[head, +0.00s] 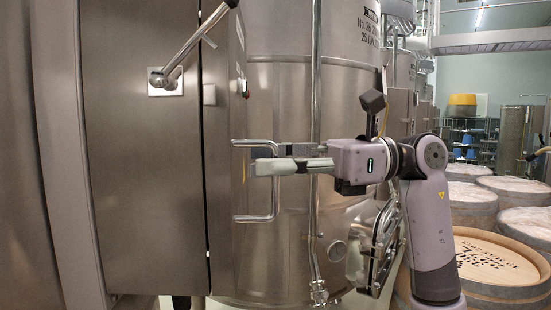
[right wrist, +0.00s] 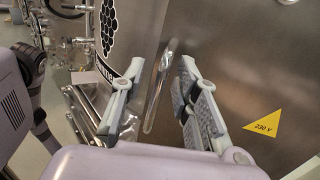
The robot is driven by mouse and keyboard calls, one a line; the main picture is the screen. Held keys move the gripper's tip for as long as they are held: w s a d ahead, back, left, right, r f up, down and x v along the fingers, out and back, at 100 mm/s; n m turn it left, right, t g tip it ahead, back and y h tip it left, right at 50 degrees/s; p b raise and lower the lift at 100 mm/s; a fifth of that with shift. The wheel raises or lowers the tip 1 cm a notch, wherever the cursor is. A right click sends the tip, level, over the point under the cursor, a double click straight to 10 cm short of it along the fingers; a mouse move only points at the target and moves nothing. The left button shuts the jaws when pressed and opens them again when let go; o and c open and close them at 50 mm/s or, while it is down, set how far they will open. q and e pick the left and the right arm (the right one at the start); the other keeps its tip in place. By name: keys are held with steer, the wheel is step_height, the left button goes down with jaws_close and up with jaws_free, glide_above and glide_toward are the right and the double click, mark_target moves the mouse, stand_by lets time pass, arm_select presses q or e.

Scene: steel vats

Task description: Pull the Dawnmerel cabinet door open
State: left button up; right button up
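The steel cabinet door (head: 222,200) is seen at a steep angle in the head view, with a bracket-shaped metal bar handle (head: 276,200) on its right-facing side. In the right wrist view its steel face (right wrist: 235,60) carries a yellow 230 V label. My right gripper (head: 258,160) is at the upper part of the handle. In the right wrist view my right gripper (right wrist: 162,70) has its fingers apart, with the handle bar (right wrist: 158,88) in the gap between them. I cannot tell whether either finger touches the bar. My left gripper is not in view.
A large steel panel (head: 130,200) with a lever handle (head: 185,50) stands at the left. A big steel vat (head: 285,90) with a vertical pipe (head: 315,200) stands behind my right gripper. Wooden barrels (head: 495,262) fill the right side.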

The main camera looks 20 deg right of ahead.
steer(key=shift+c, duration=0.4)
jaws_close()
steer(key=shift+r, duration=0.1)
stand_by(0.3)
